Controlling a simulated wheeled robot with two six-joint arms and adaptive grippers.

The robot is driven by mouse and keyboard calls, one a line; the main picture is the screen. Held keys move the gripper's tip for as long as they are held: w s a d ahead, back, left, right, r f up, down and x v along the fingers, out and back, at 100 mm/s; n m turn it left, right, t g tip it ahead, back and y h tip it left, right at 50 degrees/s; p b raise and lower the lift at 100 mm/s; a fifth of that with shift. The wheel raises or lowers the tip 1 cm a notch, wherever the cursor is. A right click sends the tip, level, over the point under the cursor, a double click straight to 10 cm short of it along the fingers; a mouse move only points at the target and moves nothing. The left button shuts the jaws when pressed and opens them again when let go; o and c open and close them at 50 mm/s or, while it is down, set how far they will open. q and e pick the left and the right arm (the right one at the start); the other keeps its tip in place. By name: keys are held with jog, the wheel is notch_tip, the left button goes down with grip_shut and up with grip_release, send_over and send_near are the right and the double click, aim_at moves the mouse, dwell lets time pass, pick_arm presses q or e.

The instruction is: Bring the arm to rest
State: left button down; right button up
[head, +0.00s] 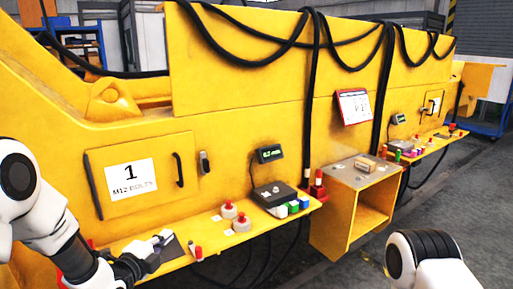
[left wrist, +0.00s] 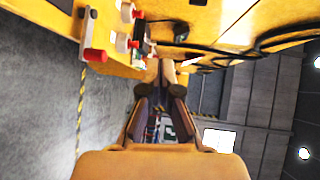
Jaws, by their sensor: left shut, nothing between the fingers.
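My left arm comes in from the left in the head view. Its gripper (head: 145,258) is low over the near end of the yellow ledge (head: 115,244), in front of the panel with the "1 M12 BOLTS" sign (head: 131,179). In the left wrist view the gripper (left wrist: 161,78) is shut, with nothing held. My right arm shows only as a white and black link at the lower right of the head view; its gripper is out of view.
Red-and-white knobbed pieces (head: 241,222) stand on the ledge right of my left gripper. Farther right are a scale (head: 276,194), coloured blocks (head: 293,207) and an open yellow box stand (head: 345,190). Black cables hang along the casting. Grey floor (head: 440,200) is open at right.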

pick_arm(q)
jog(key=s+d+f+n+g+y, duration=0.1)
jog(key=s+f+n+g, duration=0.3)
jog(key=s+f, duration=0.85)
jog(key=s+f+n+g+y, duration=0.25)
jog(key=s+f+g, duration=0.25)
jog(key=s+f, duration=0.8)
jog(key=s+a+f+n+g, duration=0.1)
jog(key=s+f+n+g, duration=0.2)
jog(key=s+n, duration=0.4)
jog(key=s+a+f+n+g+y, duration=0.1)
jog(key=s+f+n+g, duration=0.2)
jog(key=s+n, duration=0.4)
jog(key=shift+s+a+f+n+g, duration=0.2)
jog(key=shift+s+n+g, duration=0.2)
jog(key=shift+s, duration=0.5)
jog(key=shift+r, duration=0.1)
